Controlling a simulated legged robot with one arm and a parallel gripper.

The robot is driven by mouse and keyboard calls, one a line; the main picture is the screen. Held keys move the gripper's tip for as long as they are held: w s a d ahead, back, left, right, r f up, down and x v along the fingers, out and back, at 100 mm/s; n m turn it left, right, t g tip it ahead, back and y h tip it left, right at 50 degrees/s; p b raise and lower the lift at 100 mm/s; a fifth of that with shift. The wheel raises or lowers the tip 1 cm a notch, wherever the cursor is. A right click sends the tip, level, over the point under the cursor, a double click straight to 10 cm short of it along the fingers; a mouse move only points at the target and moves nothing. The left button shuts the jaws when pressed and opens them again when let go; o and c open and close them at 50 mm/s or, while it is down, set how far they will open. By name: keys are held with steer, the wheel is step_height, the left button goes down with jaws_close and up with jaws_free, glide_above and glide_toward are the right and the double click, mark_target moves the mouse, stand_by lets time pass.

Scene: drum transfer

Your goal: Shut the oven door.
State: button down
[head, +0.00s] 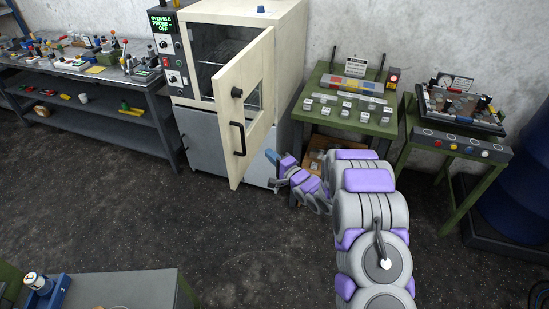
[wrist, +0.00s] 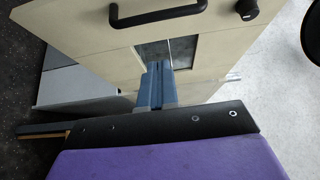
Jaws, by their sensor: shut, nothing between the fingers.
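The oven (head: 205,125) stands against the back wall, with its cream door (head: 262,75) swung well open toward me. The door's outer face shows a black handle (head: 238,138), a dark round knob (head: 237,92) and a small window. My gripper (head: 270,155) is on the outer side of the door, low and to the right of the handle. In the wrist view the blue fingers (wrist: 154,78) are together and empty, in front of the door face (wrist: 85,28). The handle (wrist: 160,14) shows at the top there. Whether the fingertips touch the door, I cannot tell.
A green table (head: 345,120) with small blocks stands right of the oven, close to my arm. A grey workbench (head: 95,75) with tools is at the left. A control-panel stand (head: 460,145) is at the right. The floor (head: 150,220) in front is clear.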

steer(key=w+a+b, duration=0.2)
steer(key=w+a, duration=0.3)
steer(key=a, duration=0.2)
steer(key=shift+w+a, duration=0.3)
steer(key=shift+w, duration=0.05)
steer(key=shift+d, duration=0.2)
